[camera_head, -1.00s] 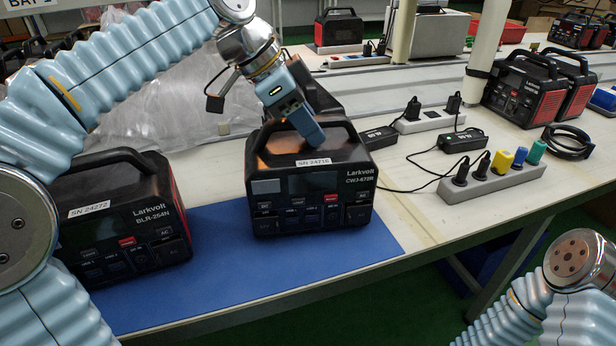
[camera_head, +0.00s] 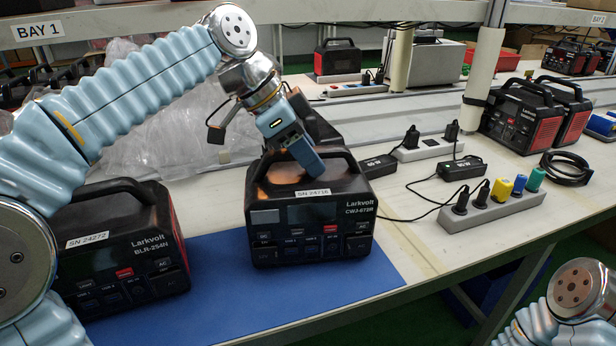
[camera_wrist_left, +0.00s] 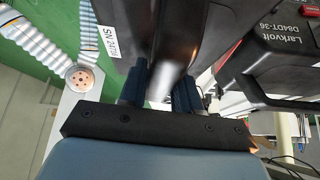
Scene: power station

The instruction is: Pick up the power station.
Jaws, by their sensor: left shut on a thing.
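A black Larkvolt power station (camera_head: 311,234), labelled CWJ-672R and SN 24716, stands upright on the blue mat (camera_head: 225,305). My left gripper (camera_head: 307,168) reaches down from above and is shut on its top handle. In the left wrist view the fingers (camera_wrist_left: 160,90) are around the dark handle, with the white serial label beside them. Another power station (camera_head: 130,255), BLR-254N with SN 24272, stands to the left, partly covered by my left arm. My right gripper is out of view; only part of my right arm shows at the lower right.
A third station, marked D84DT-36 in the left wrist view (camera_wrist_left: 285,62), is close to the gripper. A grey power strip (camera_head: 492,211) with coloured plugs, black adapters (camera_head: 461,168) and cables lie to the right. Two stations (camera_head: 523,118) stand farther right. Clear plastic bags (camera_head: 150,135) lie behind.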

